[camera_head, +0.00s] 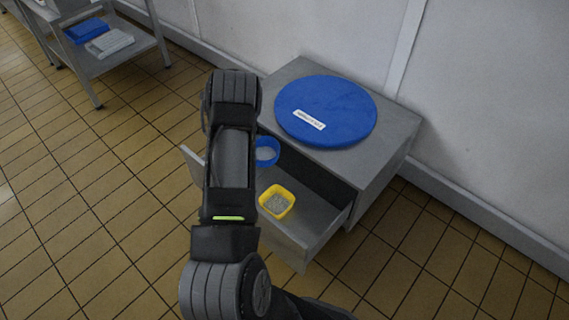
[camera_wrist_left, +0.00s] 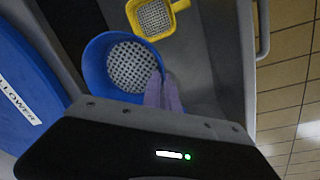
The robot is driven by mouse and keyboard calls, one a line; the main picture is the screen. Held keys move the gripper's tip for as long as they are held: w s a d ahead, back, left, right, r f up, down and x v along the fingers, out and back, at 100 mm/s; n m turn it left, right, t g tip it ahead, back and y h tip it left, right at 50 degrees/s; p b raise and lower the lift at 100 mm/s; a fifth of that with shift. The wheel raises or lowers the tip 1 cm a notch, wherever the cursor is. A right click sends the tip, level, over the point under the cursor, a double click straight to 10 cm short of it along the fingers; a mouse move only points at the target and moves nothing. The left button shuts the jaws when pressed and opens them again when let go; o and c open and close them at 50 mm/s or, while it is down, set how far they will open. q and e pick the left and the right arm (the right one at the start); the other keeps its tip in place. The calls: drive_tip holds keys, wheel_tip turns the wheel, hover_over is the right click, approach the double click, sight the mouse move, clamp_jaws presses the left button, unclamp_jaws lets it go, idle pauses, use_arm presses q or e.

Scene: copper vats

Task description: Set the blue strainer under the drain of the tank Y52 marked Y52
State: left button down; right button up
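The blue strainer (camera_head: 267,152) is at the open drawer of the grey cabinet, partly hidden behind my left arm in the head view. In the left wrist view the blue strainer (camera_wrist_left: 128,64) shows its round perforated bottom. My left gripper (camera_wrist_left: 162,90) has its two pinkish fingers close together at the strainer's edge, with the strainer's edge or handle between them. Whether the strainer is lifted clear of the drawer floor I cannot tell. In the head view this gripper is hidden behind my arm. My right gripper is out of view. The tank Y52 and its drain are not in view.
A yellow strainer (camera_head: 276,201) sits in the drawer (camera_head: 310,215). A large blue disc (camera_head: 326,110) with a white label lies on the cabinet top (camera_head: 388,130). A metal shelf unit (camera_head: 128,44) stands at upper left. The tiled floor at left is clear.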

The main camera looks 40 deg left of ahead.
use_arm(q)
drive_tip(key=s+a+r+m, duration=0.2)
drive_tip(key=a+r+m, duration=0.2)
drive_tip(key=a+r, duration=0.5)
drive_tip(key=w+d+r+m, duration=0.1)
drive_tip(key=w+r+m, duration=0.15)
drive_tip(key=w, duration=0.25)
drive_tip(key=w+d+r+m+b, duration=0.1)
drive_tip(key=w+d+r, duration=0.1)
drive_tip(key=w+d, duration=0.5)
drive_tip(key=w+d+r+g, duration=0.1)
drive_tip(key=w+d+r, duration=0.1)
drive_tip(key=d, duration=0.9)
drive_tip(key=w+d+r+m+b, duration=0.1)
drive_tip(key=w+d+r, duration=0.1)
drive_tip(key=w+d, duration=0.5)
drive_tip(key=s+d+r+m, duration=0.1)
drive_tip(key=d+r, duration=0.2)
drive_tip(key=d, duration=0.9)
drive_tip(key=s+d+r+m+b, duration=0.1)
drive_tip(key=d+r+m, duration=0.1)
drive_tip(key=d, duration=1.1)
drive_tip(key=shift+r+h, duration=0.4)
drive_tip(key=shift+r, duration=0.45)
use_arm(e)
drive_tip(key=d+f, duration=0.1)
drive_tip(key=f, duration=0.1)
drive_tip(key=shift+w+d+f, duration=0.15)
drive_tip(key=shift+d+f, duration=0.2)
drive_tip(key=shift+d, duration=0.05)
